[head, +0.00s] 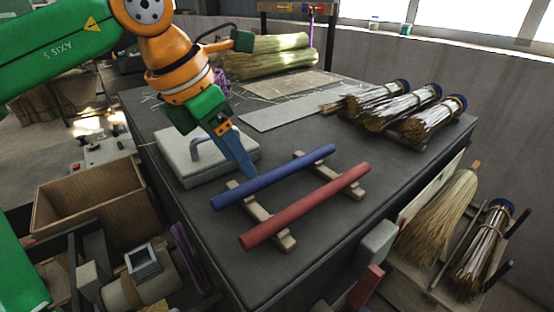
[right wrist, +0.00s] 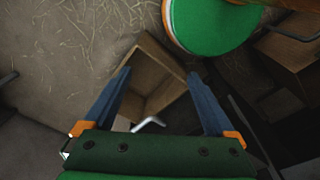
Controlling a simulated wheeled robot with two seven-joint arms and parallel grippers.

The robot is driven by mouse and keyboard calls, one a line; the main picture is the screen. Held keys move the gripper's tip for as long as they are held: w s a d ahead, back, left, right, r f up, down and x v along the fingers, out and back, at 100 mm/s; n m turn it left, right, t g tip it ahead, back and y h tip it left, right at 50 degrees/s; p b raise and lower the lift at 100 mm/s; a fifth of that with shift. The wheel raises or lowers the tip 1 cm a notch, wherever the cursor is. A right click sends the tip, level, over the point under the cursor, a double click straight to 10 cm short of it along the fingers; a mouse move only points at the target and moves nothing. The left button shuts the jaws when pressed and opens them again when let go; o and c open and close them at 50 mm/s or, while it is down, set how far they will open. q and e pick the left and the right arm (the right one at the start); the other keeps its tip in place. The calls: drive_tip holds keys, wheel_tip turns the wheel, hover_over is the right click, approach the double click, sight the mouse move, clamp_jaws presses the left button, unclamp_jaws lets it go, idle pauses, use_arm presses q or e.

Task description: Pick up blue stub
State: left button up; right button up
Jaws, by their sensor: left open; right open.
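The blue stub (head: 285,174) is a long round rod in the head view. It lies across two notched wooden rests on the dark table, behind and parallel to a red stub (head: 305,206). My left gripper (head: 249,174) comes down from the upper left, open and empty. Its blue fingertips are right at the blue stub, left of its middle; I cannot tell if they touch it. One finger largely hides the other. My right gripper (right wrist: 158,74) is open and empty in the right wrist view, away from the stubs.
Wooden rests (head: 266,220) hold both stubs. A grey block with a handle (head: 191,171) stands just left of the left gripper. Bound straw bundles (head: 400,105) lie at the table's right back. An open wooden box (head: 95,202) is left of the table.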

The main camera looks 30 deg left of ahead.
sight(249, 183)
use_arm(q)
drive_tip(key=shift+s+d+f+p, duration=0.15)
drive_tip(key=shift+d+f+p, duration=0.3)
drive_tip(key=shift+d+f, duration=0.6)
drive_tip(key=shift+w+a+f, duration=0.1)
drive_tip(key=shift+w+f, duration=0.2)
drive_tip(key=shift+f, duration=0.3)
drive_tip(key=shift+w+a+f, duration=0.1)
drive_tip(key=shift+w+f, duration=0.15)
drive_tip(key=shift+f, duration=0.35)
drive_tip(key=shift+w+a+f, duration=0.15)
drive_tip(key=shift+w+a, duration=0.1)
drive_tip(key=shift+w, duration=0.1)
drive_tip(key=shift+s+d, duration=0.15)
drive_tip(key=shift+s, duration=0.1)
clamp_jaws()
use_arm(e)
drive_tip(key=shift+s+d+r, duration=0.25)
drive_tip(key=shift+s+r, duration=0.1)
drive_tip(key=shift+r, duration=0.1)
use_arm(q)
drive_tip(key=shift+w, duration=0.1)
drive_tip(key=shift+r, duration=0.2)
